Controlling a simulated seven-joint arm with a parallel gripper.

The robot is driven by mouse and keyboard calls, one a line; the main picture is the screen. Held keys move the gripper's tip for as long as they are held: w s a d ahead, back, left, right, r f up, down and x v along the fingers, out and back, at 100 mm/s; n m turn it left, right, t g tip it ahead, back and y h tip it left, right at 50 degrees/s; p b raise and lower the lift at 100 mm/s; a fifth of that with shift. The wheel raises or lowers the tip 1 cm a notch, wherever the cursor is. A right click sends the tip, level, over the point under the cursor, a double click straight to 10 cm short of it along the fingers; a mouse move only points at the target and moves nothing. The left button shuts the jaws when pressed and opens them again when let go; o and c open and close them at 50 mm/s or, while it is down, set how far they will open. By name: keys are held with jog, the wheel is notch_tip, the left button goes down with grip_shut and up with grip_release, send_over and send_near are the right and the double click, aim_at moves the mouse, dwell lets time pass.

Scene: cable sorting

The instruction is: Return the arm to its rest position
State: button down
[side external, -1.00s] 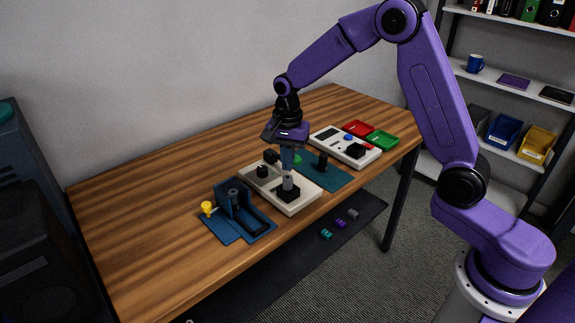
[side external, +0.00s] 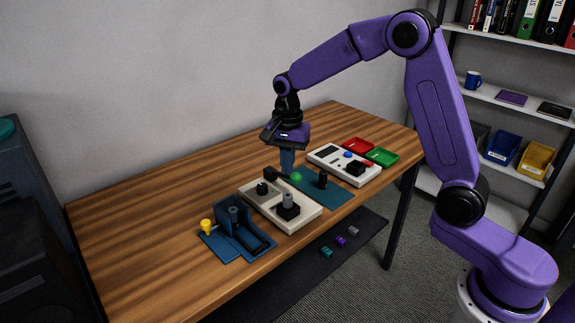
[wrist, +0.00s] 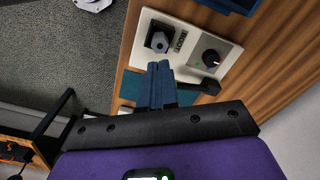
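My arm reaches in from the right in the side external view. My gripper (side external: 287,172) points down above the table, over the area between the beige panel (side external: 312,215) and the teal mat (side external: 337,193). Its dark blue fingers also show in the wrist view (wrist: 158,68), lying side by side with no visible gap. Nothing is seen held between them. The fingertips look clear of the panel, though the exact height is hard to tell.
The wooden table (side external: 140,215) carries a blue fixture (side external: 262,240) with a yellow knob (side external: 206,226), a white panel (side external: 330,163), a red tray (side external: 358,146) and a green tray (side external: 383,157). A shelf stands right. The table's left part is clear.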

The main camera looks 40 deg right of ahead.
jog(key=s+a+r+n, duration=0.2)
jog(key=s+n, duration=0.7)
jog(key=s, duration=0.3)
jog(key=s+a+r+n, duration=0.2)
jog(key=s+n, duration=0.6)
jog(key=s, duration=0.4)
jog(key=s+d+f+n, duration=0.1)
jog(key=s+d+n, duration=0.3)
jog(key=s+n, duration=0.3)
jog(key=s, duration=0.3)
jog(key=shift+s+d+f+n, duration=0.15)
jog(key=shift+d+f+n, duration=0.05)
jog(key=shift+d+n, duration=0.1)
